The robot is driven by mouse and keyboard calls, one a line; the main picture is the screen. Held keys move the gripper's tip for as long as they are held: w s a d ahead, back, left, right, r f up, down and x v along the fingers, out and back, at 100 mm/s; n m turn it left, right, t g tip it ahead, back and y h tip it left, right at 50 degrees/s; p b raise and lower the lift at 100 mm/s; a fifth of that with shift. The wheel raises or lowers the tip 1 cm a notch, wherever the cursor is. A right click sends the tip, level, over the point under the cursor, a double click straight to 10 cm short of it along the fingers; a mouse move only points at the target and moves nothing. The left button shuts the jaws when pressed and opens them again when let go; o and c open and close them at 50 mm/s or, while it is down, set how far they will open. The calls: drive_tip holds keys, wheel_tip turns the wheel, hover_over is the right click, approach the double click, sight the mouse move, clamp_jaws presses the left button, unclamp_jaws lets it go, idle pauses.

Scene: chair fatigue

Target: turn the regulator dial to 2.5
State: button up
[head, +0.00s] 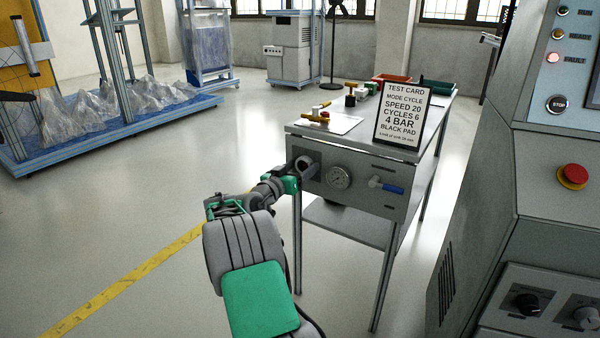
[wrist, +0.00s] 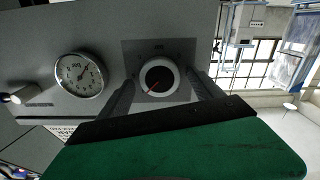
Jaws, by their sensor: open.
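The regulator dial (wrist: 158,79) is a dark round face with a pale rim and a red pointer, set on the grey front panel. In the wrist view the pointer slants to the lower left; the scale marks are too small to read. My gripper (wrist: 161,84) is open, with one dark finger on each side of the dial. I cannot tell whether the fingers touch it. In the head view my gripper (head: 297,172) is at the panel's left end and partly hides the dial.
A grey control console (head: 480,190) with a red button stands at the right.

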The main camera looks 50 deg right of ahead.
drive_tip(key=shift+c, duration=0.3)
drive_tip(key=c, duration=1.3)
drive_tip(key=shift+r+n+p, duration=0.1)
drive_tip(key=shift+n+p, duration=0.2)
drive_tip(key=shift+p, duration=0.1)
drive_tip(key=n+p, duration=0.2)
drive_tip(key=shift+r+n, duration=0.1)
drive_tip(key=shift+n, duration=0.2)
drive_tip(key=n+p, duration=0.3)
drive_tip(key=shift+w+n+p, duration=0.1)
drive_tip(key=shift+n+p, duration=0.2)
drive_tip(key=shift+p, duration=0.05)
drive_tip(key=n+p, duration=0.3)
drive_tip(key=n, duration=0.1)
drive_tip(key=shift+f+n+p, duration=0.25)
drive_tip(key=shift+n+p, duration=0.55)
drive_tip(key=shift+n, duration=0.5)
